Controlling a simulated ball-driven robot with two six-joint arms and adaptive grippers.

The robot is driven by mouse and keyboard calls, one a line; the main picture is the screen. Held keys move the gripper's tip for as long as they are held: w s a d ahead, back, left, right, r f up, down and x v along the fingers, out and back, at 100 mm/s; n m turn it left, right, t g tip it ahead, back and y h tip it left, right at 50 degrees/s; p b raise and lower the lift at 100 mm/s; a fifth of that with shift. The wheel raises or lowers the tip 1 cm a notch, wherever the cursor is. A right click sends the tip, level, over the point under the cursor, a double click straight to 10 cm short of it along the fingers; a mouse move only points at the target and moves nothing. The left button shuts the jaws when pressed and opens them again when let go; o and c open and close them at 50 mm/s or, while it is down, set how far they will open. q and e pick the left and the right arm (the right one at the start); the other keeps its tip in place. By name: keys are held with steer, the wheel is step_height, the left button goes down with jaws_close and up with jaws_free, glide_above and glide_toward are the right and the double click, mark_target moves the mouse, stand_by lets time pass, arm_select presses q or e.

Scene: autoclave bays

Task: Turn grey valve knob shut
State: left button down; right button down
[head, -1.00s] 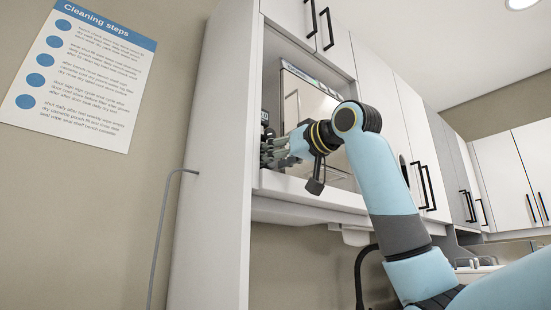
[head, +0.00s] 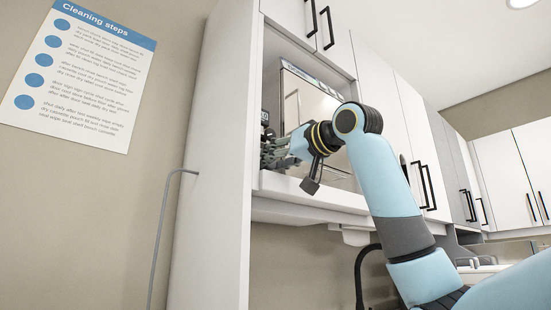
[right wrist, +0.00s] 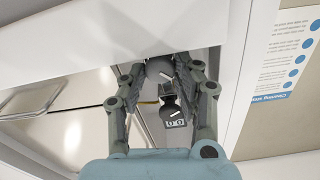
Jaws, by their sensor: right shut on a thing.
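The grey valve knob (right wrist: 159,71) shows in the right wrist view as a round knob with a short white mark, between my right fingers. My right gripper (right wrist: 160,76) is shut on it, with a finger on either side. In the head view my right gripper (head: 273,153) reaches into the cabinet bay at its left side, and the grey knob is hidden there behind the fingers. My left gripper is not in view.
A darker knob (right wrist: 171,106) with a white line sits close to the grey one, beside a small label. The autoclave (head: 315,103) stands in the bay, close behind my right wrist. The cabinet's side panel (head: 213,170) is just left of the gripper.

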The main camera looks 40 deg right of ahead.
steer(key=m+p, duration=0.1)
steer(key=m, duration=0.3)
steer(key=shift+d+m+p, duration=0.1)
steer(key=shift+m+p, duration=0.2)
steer(key=shift+m, duration=2.1)
steer(key=c, duration=1)
jaws_free()
steer(key=shift+f, duration=0.1)
